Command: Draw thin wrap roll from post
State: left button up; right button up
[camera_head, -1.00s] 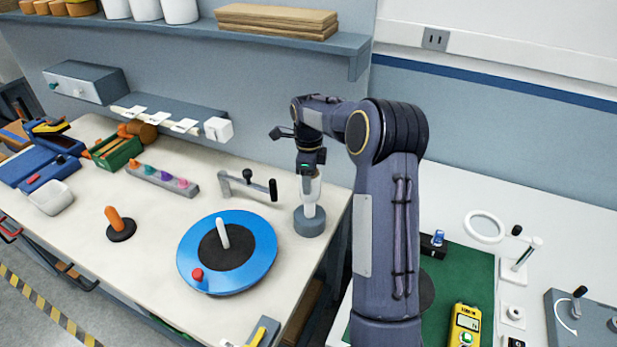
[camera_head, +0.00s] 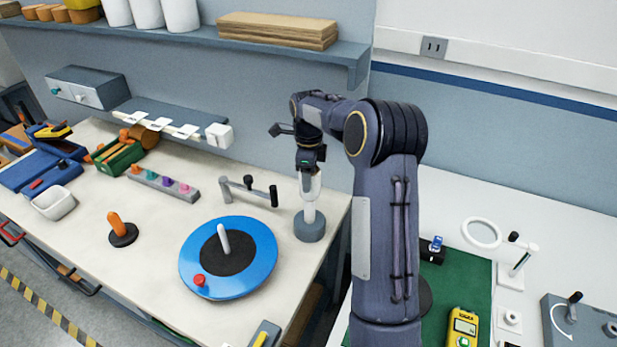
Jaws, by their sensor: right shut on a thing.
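The thin wrap roll (camera_head: 315,185) is a pale, translucent cylinder on a white upright post (camera_head: 309,214) with a round grey base (camera_head: 309,228). The post stands near the right edge of the left bench. My right gripper (camera_head: 308,172) reaches down from above and is shut on the upper part of the roll. The roll is upright, with the post's white lower part showing beneath it. The fingertips are small and partly hidden by the wrist. My left gripper is not in view.
A blue turntable (camera_head: 262,270) with a white pin lies left of the post. A grey crank-like bracket (camera_head: 247,190) stands close to its left. An orange-handled peg (camera_head: 116,226) is farther left. A shelf (camera_head: 190,37) runs above. The right bench holds a green mat (camera_head: 465,285).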

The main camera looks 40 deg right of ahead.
jog(key=shift+r, duration=0.15)
jog(key=shift+r, duration=1.25)
jog(key=shift+r, duration=2)
